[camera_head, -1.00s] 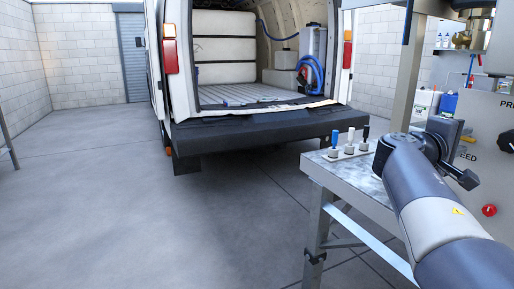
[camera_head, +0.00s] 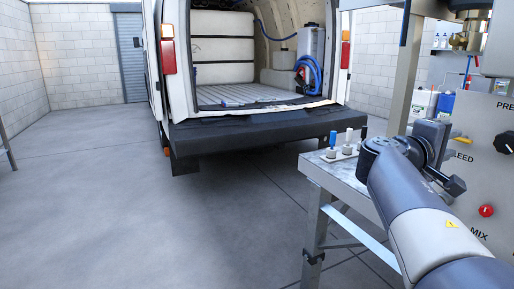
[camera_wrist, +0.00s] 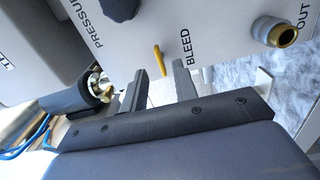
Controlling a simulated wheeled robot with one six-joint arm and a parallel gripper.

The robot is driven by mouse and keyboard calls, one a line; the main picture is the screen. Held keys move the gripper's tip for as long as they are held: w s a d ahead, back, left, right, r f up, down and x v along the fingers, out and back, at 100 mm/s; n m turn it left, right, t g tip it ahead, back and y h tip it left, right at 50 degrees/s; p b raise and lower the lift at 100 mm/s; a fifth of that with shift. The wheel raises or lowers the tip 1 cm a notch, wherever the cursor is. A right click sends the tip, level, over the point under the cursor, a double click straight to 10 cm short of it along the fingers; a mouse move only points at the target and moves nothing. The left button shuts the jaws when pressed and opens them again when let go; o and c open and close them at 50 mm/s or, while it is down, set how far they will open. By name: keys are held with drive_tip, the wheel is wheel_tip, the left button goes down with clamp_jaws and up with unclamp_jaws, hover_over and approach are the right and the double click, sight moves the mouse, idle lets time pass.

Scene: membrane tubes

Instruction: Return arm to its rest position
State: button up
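My arm (camera_head: 405,200) reaches in from the lower right in the head view, over the right part of the metal bench (camera_head: 335,178). My gripper shows clearly in the wrist view (camera_wrist: 160,82); its two dark fingers are apart with nothing between them. Behind the fingers is a grey panel (camera_wrist: 215,30) with a yellow lever (camera_wrist: 159,61) beside the word BLEED. In the head view the fingers are not clearly visible behind the wrist.
The panel carries a red knob (camera_head: 486,211) and a black knob (camera_head: 507,142) right of my arm. A small holder on the bench has blue (camera_head: 333,139), white and black handled pieces. A van (camera_head: 250,130) stands open behind. The floor (camera_head: 150,220) at left is clear.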

sight(460, 139)
drive_tip(key=v, duration=0.7)
drive_tip(key=shift+n, duration=0.3)
drive_tip(key=x, duration=0.7)
drive_tip(key=p+x, duration=0.1)
drive_tip(key=x, duration=0.3)
drive_tip(key=shift+w+d+r, duration=0.1)
drive_tip(key=shift+d+r, duration=0.1)
drive_tip(key=shift+r, duration=0.05)
drive_tip(key=shift+n+p, duration=0.3)
drive_tip(key=shift+p, duration=0.1)
drive_tip(key=n+p, duration=0.6)
drive_tip(key=p, duration=0.2)
drive_tip(key=shift+r, duration=0.1)
drive_tip(key=shift+n+p, duration=0.9)
drive_tip(key=shift+p, duration=0.5)
drive_tip(key=shift+a, duration=0.15)
